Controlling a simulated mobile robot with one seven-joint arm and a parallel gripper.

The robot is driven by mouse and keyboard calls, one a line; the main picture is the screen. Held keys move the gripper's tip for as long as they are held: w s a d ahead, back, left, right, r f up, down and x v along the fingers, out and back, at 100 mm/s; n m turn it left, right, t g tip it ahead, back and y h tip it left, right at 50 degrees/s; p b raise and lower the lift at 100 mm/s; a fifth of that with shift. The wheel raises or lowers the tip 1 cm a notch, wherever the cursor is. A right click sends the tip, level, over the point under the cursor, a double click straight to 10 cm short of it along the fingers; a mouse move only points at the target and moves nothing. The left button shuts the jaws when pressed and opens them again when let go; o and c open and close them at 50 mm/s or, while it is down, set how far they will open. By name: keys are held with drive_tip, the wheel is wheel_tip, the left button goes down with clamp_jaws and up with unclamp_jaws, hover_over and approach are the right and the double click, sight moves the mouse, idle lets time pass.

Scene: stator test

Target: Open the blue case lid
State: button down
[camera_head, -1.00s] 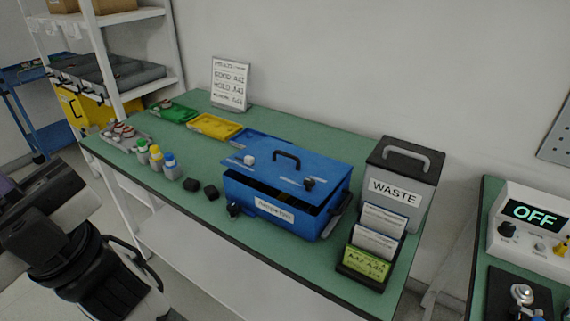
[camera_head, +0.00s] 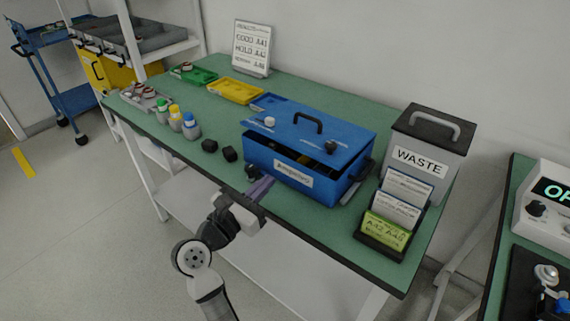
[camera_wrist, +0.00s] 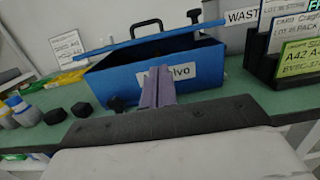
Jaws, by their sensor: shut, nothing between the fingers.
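The blue case (camera_head: 268,162) stands on the green bench, its labelled front facing me; it also shows in the wrist view (camera_wrist: 116,82). Its blue lid (camera_head: 340,134), with a black handle on top, lies over it slightly ajar. A dark gap shows under the lid's front edge, and the lid (camera_wrist: 165,43) sits askew in the wrist view. My gripper (camera_head: 262,187) is shut and empty, low in front of the case's front left part. In the wrist view the gripper fingers (camera_wrist: 157,78) overlap the label's left side; I cannot tell whether they touch the case.
Black caps (camera_head: 229,154) and several capped bottles (camera_head: 190,126) stand left of the case. A grey waste bin (camera_head: 432,138) and a card rack (camera_head: 384,235) stand close on its right. Yellow (camera_head: 235,91) and green trays lie behind left.

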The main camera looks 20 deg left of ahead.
drive_tip(key=f+p+x, duration=0.1)
drive_tip(key=p+x, duration=0.2)
drive_tip(key=x, duration=0.6)
drive_tip(key=shift+w+d+r, duration=0.2)
drive_tip(key=shift+w+r, duration=0.2)
drive_tip(key=shift+r, duration=0.1)
drive_tip(key=shift+r, duration=0.35)
